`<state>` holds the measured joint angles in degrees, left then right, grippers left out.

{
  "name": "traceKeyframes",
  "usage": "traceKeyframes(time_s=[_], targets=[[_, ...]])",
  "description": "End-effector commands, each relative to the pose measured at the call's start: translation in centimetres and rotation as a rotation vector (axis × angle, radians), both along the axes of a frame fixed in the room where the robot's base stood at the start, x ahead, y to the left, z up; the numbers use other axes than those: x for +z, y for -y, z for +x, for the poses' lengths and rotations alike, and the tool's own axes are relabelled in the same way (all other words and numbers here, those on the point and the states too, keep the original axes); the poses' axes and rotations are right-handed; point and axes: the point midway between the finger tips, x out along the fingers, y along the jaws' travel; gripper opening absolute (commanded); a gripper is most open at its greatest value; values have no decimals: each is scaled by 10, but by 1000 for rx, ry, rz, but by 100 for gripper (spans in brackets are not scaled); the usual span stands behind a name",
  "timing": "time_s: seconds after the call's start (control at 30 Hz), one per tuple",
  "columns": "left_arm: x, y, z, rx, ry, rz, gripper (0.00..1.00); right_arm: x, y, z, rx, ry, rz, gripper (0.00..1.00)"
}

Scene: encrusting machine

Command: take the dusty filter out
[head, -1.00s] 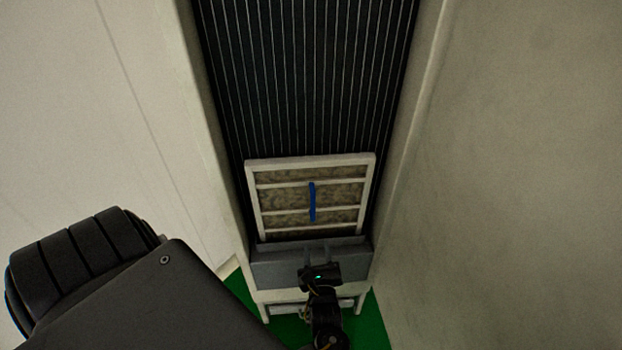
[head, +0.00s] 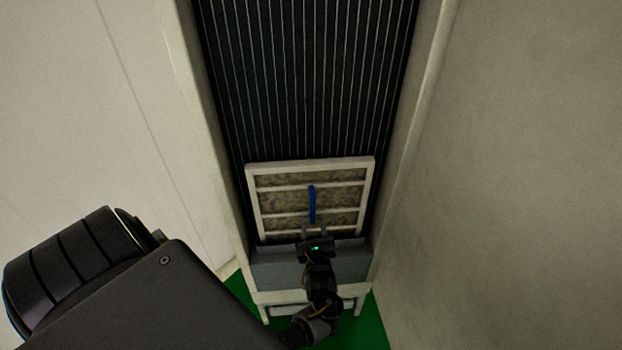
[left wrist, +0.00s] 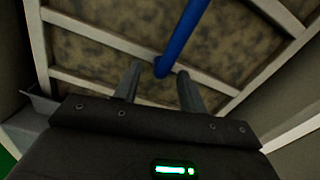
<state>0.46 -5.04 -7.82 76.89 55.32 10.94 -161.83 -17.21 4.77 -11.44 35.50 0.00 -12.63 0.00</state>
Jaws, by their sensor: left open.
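The dusty filter (head: 276,200) has a white frame with crossbars and mottled brown-grey media. It stands in the grey holder (head: 285,268) at the foot of the dark ribbed panel. A blue vertical handle (head: 312,205) is on its front. My left gripper (head: 313,230) is open just below the handle's lower end. In the left wrist view the filter (left wrist: 100,58) fills the upper part. The two fingers (left wrist: 158,80) are apart, with the lower end of the blue handle (left wrist: 180,45) between or just beyond their tips. I cannot tell whether they touch. My right gripper is not in view.
The dark ribbed panel (head: 310,80) rises behind the filter. A pale wall (head: 520,180) on the right and a white panel (head: 100,120) on the left make a narrow bay. Green floor (head: 374,325) shows below.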

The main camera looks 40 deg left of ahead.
Motion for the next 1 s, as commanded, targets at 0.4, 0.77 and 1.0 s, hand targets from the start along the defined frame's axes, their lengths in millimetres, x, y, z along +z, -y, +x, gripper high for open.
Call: traceKeyframes(time_s=[0.4,0.77,1.0], targets=[[-1,-13,13,0,0,-1,41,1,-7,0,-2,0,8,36],[-1,-13,13,0,0,-1,0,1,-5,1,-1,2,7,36],[1,-13,13,-1,4,-1,0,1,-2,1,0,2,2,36]])
